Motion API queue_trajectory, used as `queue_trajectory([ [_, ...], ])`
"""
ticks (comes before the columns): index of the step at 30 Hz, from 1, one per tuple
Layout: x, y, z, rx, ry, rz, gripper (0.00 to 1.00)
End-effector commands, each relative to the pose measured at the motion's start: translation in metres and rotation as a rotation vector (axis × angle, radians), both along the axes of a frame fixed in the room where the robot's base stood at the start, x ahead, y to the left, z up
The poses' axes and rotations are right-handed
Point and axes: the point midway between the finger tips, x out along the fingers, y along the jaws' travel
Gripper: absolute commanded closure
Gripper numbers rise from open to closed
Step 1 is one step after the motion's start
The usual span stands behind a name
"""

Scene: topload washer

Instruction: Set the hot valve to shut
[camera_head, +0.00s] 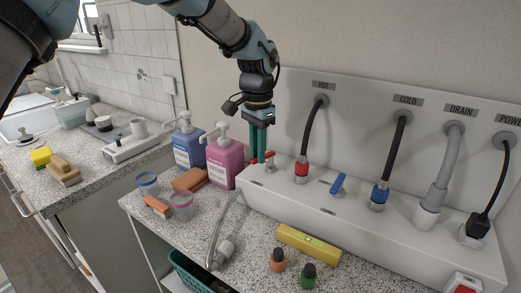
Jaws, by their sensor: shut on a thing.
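The hot valve (257,162) has a red lever on the white connection box, at its left end, left of the hose with the red collar under the HOT label (323,85). My gripper (260,158) points down at this valve with its teal fingers around the red lever. It is shut on the lever, and the fingers hide part of it. The lever's exact angle is hard to tell. A blue-levered cold valve (338,184) sits further right on the box.
Pink (224,160) and blue (187,143) pump bottles stand close left of my gripper. The hot hose (309,135) rises just to its right. A yellow level (308,245), a grey hose end (223,250) and small bottles lie in front of the box.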

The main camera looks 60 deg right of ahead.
Motion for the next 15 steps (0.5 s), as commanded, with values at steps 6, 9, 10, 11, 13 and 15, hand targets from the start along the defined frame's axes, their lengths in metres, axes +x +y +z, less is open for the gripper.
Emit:
queue_trajectory([
  [6,0.01,-0.004,0.002,-0.002,0.001,-0.206,1.0],
  [9,0.013,-0.007,0.002,-0.002,0.001,-0.301,1.0],
  [10,0.014,-0.007,0.002,-0.002,0.001,-0.33,1.0],
  [11,0.015,-0.008,0.002,-0.002,0.002,-0.358,1.0],
  [13,0.018,-0.01,0.002,-0.003,0.001,-0.424,1.0],
  [15,0.019,-0.013,0.003,-0.004,0.002,-0.492,1.0],
])
